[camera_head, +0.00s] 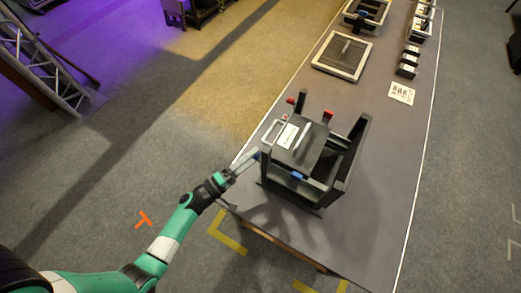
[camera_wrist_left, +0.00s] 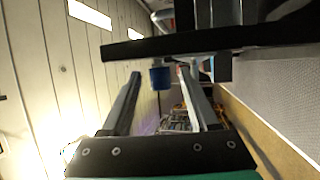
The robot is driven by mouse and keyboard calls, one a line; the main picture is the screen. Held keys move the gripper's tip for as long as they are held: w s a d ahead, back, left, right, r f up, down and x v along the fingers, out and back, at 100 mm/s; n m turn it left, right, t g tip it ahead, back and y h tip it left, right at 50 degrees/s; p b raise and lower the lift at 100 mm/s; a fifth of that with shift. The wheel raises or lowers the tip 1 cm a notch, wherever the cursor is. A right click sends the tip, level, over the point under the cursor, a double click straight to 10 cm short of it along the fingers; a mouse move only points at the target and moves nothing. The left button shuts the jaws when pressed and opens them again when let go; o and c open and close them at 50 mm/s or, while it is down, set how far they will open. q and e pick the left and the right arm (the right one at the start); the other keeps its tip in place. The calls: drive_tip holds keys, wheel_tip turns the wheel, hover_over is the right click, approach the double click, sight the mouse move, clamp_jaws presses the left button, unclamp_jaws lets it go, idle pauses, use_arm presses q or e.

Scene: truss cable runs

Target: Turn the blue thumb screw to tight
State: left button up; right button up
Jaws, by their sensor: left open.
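A black frame (camera_head: 338,181) stands on the long dark table and holds a tilted dark case. A blue thumb screw (camera_head: 257,156) sticks out at its left side, and it also shows in the left wrist view (camera_wrist_left: 160,78). My left gripper (camera_head: 244,164) is open, its fingertips close to that screw. In the left wrist view the screw appears between the two fingers, with a gap on each side; I cannot tell how far ahead of the tips it is. Another blue part (camera_head: 297,175) sits on the frame's front. My right gripper is not in view.
Red knobs (camera_head: 291,101) stick up at the frame's back. A flat framed panel (camera_head: 343,55), a printed card (camera_head: 402,93) and several small black blocks (camera_head: 407,68) lie farther along the table. The table is clear right of the frame.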

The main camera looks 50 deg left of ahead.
use_arm(q)
drive_tip(key=shift+s, duration=0.15)
drive_tip(key=shift+c, duration=0.3)
clamp_jaws()
